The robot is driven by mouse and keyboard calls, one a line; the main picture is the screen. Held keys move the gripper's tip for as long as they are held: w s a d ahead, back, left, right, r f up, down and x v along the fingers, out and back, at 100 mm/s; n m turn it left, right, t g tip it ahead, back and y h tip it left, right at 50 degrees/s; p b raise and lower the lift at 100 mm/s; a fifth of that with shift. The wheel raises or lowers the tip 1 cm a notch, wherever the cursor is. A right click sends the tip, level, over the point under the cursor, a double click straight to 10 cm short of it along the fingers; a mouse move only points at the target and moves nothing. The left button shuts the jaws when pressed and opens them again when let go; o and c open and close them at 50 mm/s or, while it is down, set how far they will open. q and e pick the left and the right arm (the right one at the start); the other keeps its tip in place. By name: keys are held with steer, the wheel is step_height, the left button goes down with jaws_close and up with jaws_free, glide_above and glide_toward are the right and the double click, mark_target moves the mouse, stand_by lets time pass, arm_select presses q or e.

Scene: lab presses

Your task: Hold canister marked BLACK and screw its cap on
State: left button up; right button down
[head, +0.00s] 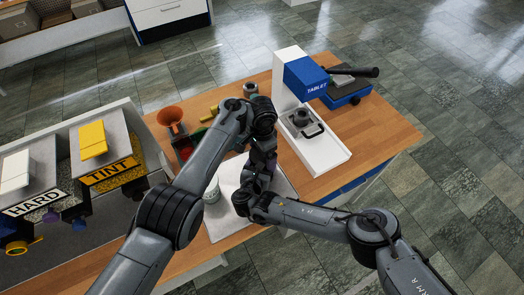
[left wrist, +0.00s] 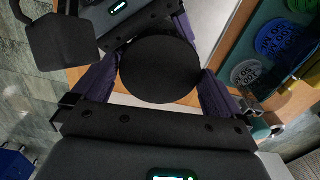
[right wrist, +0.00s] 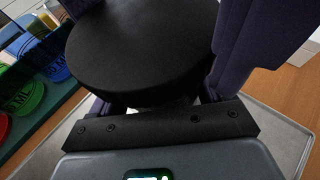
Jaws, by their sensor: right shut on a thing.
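A black round disc, seen face-on in the left wrist view, looks like the cap (left wrist: 158,70); no BLACK marking shows. My left gripper (left wrist: 160,85) has purple fingers on both sides of it, at or very near its rim; whether they press on it is unclear. The right wrist view shows the cap (right wrist: 145,50) large, covering the canister body below it. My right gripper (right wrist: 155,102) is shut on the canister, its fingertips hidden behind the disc. In the head view the two grippers meet above the wooden bench, and they hide the canister.
A white tray (head: 222,225) with a pale jar (head: 212,191) lies under the arms. A TABLET press (head: 308,80) stands at the back right. An orange funnel (head: 169,118) is at the left. HARD (head: 33,200) and TINT (head: 110,175) stations stand farther left.

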arm_select(q)
steer(key=shift+r, duration=2.3)
